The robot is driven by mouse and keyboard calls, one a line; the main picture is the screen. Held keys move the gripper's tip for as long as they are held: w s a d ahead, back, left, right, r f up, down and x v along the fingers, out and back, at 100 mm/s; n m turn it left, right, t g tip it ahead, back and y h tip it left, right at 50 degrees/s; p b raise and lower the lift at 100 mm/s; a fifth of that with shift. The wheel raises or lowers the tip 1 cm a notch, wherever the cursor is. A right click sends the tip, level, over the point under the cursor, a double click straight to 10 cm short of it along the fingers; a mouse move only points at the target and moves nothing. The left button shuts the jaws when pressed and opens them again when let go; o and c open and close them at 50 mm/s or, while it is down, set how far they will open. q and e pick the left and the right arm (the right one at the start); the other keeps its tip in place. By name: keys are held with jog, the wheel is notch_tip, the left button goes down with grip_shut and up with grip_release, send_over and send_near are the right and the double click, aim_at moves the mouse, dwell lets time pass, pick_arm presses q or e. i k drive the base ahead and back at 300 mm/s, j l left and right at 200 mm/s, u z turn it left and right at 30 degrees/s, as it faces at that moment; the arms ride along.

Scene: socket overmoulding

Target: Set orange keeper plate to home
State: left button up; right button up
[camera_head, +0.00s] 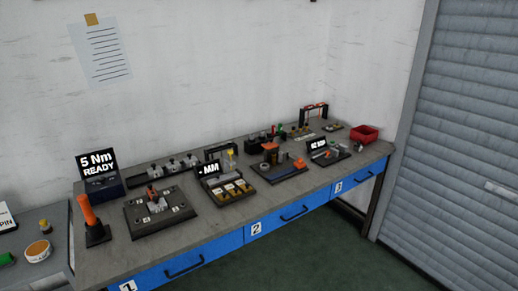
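A small flat orange piece (298,163), which looks like the keeper plate, lies at the right side of a dark fixture board (290,174) on the workbench. An orange-topped upright part (270,149) stands on the same board, to the left of the flat piece. The marking of a home position is too small to make out. Neither of my grippers shows in the head view.
The grey workbench (185,236) has blue drawers numbered 1 to 3. An orange-handled tool (88,213) stands at its left end, near a "5 Nm READY" display (98,162). A red bin (364,134) sits at the far right end. Bare floor lies in front.

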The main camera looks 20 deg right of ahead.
aim_at(271, 145)
jog(key=i+l, duration=0.25)
jog(key=i+l+u, duration=0.1)
jog(key=l, duration=0.3)
jog(key=i+l+u, duration=0.1)
jog(key=i+l, duration=0.25)
